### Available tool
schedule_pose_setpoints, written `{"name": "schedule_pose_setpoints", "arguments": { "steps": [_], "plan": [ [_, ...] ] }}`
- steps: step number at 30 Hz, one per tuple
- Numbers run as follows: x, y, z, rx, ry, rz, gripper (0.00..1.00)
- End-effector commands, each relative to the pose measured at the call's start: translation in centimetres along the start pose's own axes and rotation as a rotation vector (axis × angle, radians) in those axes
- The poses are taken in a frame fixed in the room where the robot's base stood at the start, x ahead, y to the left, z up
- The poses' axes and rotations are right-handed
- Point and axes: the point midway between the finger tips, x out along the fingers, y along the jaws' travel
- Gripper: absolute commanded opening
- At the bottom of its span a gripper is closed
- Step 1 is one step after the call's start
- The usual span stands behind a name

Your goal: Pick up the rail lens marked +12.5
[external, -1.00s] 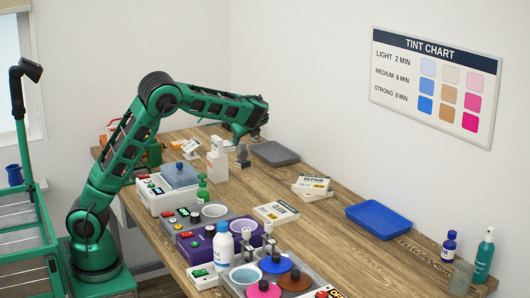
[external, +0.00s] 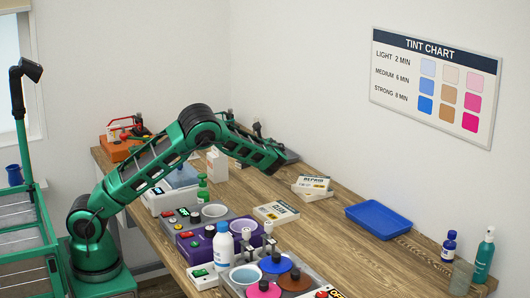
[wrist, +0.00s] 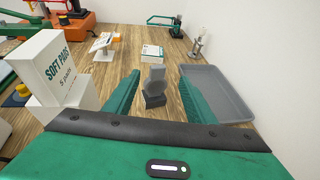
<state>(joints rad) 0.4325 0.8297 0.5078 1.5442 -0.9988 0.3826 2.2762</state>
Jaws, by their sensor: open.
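My gripper (wrist: 159,77) is open in the wrist view, with one green finger on each side. A small grey block on a dark square base (wrist: 154,88) stands upright on the bench between the fingers, with no visible contact. No +12.5 marking can be read on it or on anything else, so I cannot tell whether it is the rail lens. In the external view my forearm reaches over the far part of the bench, and my fingers cannot be made out there.
A white SOFT PADS box (wrist: 62,68) stands close left of my gripper, and a grey tray (wrist: 240,107) lies close right by the wall. A white stand (wrist: 103,46) and a small box (wrist: 152,52) are beyond. A blue tray (external: 379,219) lies nearer the bench front.

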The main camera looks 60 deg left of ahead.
Motion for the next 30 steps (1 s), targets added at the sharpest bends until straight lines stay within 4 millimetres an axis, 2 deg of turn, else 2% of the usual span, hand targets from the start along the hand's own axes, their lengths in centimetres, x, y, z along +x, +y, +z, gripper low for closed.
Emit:
{"name": "schedule_pose_setpoints", "arguments": {
  "steps": [9, 17, 24, 30],
  "plan": [
    [4.2, 0.1, -0.3, -0.002, 0.000, 0.003, 0.50],
    [6.0, 0.0, -0.2, -0.003, 0.000, 0.000, 0.50],
    [9.3, 0.1, -0.3, -0.002, 0.000, 0.002, 0.50],
    [10.8, 0.0, -0.3, -0.002, 0.001, 0.000, 0.50]
  ]
}}
